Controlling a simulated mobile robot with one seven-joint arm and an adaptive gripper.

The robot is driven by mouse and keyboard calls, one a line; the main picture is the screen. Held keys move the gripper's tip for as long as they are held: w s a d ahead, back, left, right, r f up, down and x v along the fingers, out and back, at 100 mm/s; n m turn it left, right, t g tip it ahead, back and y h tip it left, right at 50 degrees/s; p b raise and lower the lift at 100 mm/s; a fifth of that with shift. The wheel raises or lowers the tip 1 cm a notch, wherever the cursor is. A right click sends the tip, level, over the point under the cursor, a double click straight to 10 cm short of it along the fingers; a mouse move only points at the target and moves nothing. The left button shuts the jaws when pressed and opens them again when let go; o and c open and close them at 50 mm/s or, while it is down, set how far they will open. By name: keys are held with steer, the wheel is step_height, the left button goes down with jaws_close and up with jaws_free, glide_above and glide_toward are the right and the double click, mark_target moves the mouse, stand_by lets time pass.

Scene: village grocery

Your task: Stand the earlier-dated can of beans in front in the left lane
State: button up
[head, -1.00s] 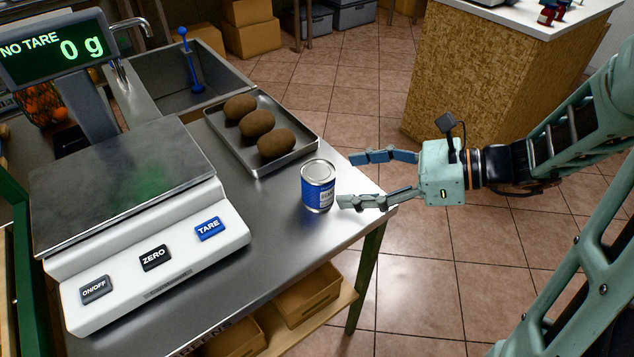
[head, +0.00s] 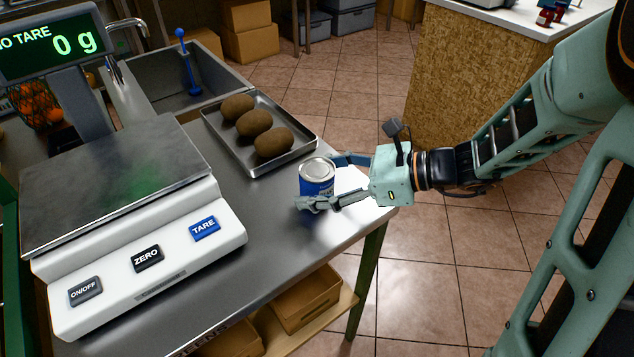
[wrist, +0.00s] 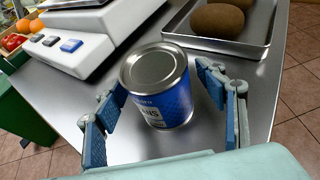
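A blue can (head: 317,178) with a silver lid stands upright on the steel counter near its right end. In the wrist view the can (wrist: 160,88) shows part of a label ending in "NS"; no date is readable. My gripper (head: 322,181) is open, with one finger on each side of the can. In the wrist view gaps show between the can and the fingers of my gripper (wrist: 165,108). The left lane and any other can of beans are not in view.
A scale (head: 130,240) reading 0 g stands left of the can. A metal tray (head: 252,165) with several brown oval items lies behind it. A sink (head: 185,85) is farther back. The steel counter (head: 262,240) is bare between scale and can.

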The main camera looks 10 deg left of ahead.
steer(key=c, duration=1.2)
steer(key=shift+c, duration=0.9)
steer(key=shift+r, duration=0.15)
